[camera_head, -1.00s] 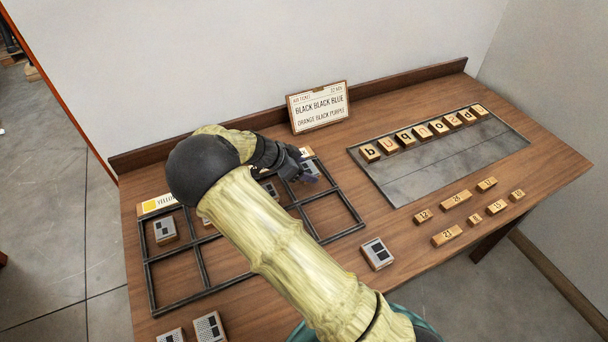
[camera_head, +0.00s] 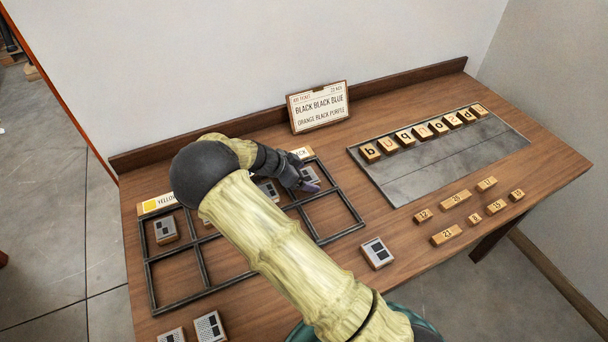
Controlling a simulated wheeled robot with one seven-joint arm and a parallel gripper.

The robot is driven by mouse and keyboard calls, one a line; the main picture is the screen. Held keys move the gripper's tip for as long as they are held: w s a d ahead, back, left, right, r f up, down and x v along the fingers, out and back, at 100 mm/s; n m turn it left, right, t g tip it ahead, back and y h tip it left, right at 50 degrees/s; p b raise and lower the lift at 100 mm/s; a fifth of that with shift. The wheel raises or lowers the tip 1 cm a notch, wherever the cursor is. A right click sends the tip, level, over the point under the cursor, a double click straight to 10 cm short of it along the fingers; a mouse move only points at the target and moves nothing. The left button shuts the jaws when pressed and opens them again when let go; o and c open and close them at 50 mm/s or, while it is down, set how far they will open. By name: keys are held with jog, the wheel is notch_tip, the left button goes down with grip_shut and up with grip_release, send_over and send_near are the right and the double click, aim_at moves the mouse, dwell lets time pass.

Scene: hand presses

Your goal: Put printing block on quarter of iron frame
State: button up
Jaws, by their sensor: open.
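The black iron frame (camera_head: 205,278) lies on the table, divided into open cells. A grey-faced printing block with dark squares (camera_head: 165,230) sits in its upper left cell. Another block (camera_head: 268,191) shows beside my gripper in the upper part of the frame, partly covered. My gripper (camera_head: 307,186) is open, low over the upper right cell; my arm hides whether it touches a block there. A loose block (camera_head: 377,253) lies on the table right of the frame. Two more blocks (camera_head: 209,326) (camera_head: 172,336) lie at the front edge. My arm covers the frame's middle.
A card reading "BLACK BLACK BLUE, ORANGE BLACK PURPLE" (camera_head: 318,106) stands behind the frame. A yellow label (camera_head: 158,203) sits at its back edge. On the right, a metal tray (camera_head: 420,176) holds lettered blocks; several numbered wooden blocks (camera_head: 447,235) lie before it.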

jog(key=b+v, duration=0.1)
jog(key=v, duration=1.1)
dwell(0.4)
jog(key=s+d+n+g+y, duration=0.2)
jog(key=s+d, duration=0.1)
jog(key=d, duration=0.3)
jog(key=s+d+n+g+y, duration=0.1)
jog(key=s+d+n+y, duration=0.15)
jog(key=d, duration=0.35)
jog(key=s+d+r+n+t+y, duration=0.1)
jog(key=s+d+r+n+y, duration=0.1)
jog(key=s, duration=0.5)
jog(key=s+d+r+n+t+y, duration=0.1)
jog(key=s+d+r+n, duration=0.2)
jog(key=s+d+n, duration=0.2)
jog(key=s+n, duration=0.2)
jog(key=s, duration=0.1)
jog(key=shift+d+y, duration=0.3)
jog(key=shift+y, duration=0.05)
jog(key=shift+s, duration=0.1)
